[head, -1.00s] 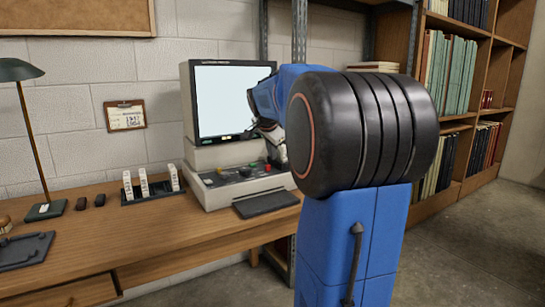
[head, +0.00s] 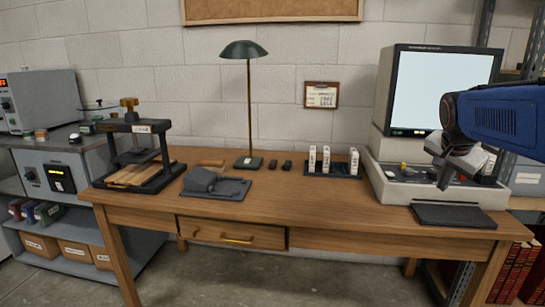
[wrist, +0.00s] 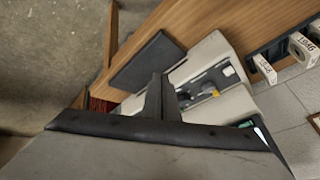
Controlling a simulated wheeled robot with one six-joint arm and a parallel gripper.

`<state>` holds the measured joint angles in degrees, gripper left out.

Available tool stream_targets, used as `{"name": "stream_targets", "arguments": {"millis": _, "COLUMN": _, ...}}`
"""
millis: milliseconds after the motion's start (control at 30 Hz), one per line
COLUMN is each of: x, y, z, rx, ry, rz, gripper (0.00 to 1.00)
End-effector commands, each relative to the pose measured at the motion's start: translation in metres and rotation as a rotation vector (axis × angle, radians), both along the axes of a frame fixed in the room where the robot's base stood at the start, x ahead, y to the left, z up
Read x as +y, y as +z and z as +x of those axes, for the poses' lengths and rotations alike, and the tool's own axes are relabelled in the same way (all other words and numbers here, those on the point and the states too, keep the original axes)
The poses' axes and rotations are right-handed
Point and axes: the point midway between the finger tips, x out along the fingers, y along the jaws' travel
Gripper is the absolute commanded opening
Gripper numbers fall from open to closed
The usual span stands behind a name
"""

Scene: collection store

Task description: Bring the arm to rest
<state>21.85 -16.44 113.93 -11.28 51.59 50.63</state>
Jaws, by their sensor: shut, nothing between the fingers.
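My gripper (head: 445,172) is at the right in the head view, at the end of my blue arm. It hangs in front of the screen machine (head: 388,183) and above its control panel. In the wrist view my gripper (wrist: 161,100) shows its fingers together with nothing between them. Below them lie the dark pad (wrist: 147,61) and the machine's panel (wrist: 205,80). My arm hides part of the machine's right side.
The wooden desk (head: 330,212) carries a rack of white boxes (head: 333,163), a green lamp (head: 248,105), a grey tray (head: 232,188) and a book press (head: 140,150). A grey shelf unit (head: 55,170) stands at the left. The desk's middle front is clear.

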Motion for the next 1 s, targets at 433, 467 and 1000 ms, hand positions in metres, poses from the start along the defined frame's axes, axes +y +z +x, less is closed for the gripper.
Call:
{"name": "stream_targets", "arguments": {"millis": 433, "x": 0.154, "y": -0.085, "z": -0.128, "rx": 0.158, "ry": 0.643, "rz": -0.1, "gripper": 0.0}}
{"name": "stream_targets", "arguments": {"millis": 467, "x": 0.162, "y": -0.092, "z": -0.137, "rx": 0.166, "ry": 0.687, "rz": -0.107, "gripper": 0.0}}
{"name": "stream_targets", "arguments": {"millis": 1000, "x": 0.222, "y": -0.17, "z": -0.23, "rx": 0.234, "ry": 1.125, "rz": -0.191, "gripper": 0.0}}
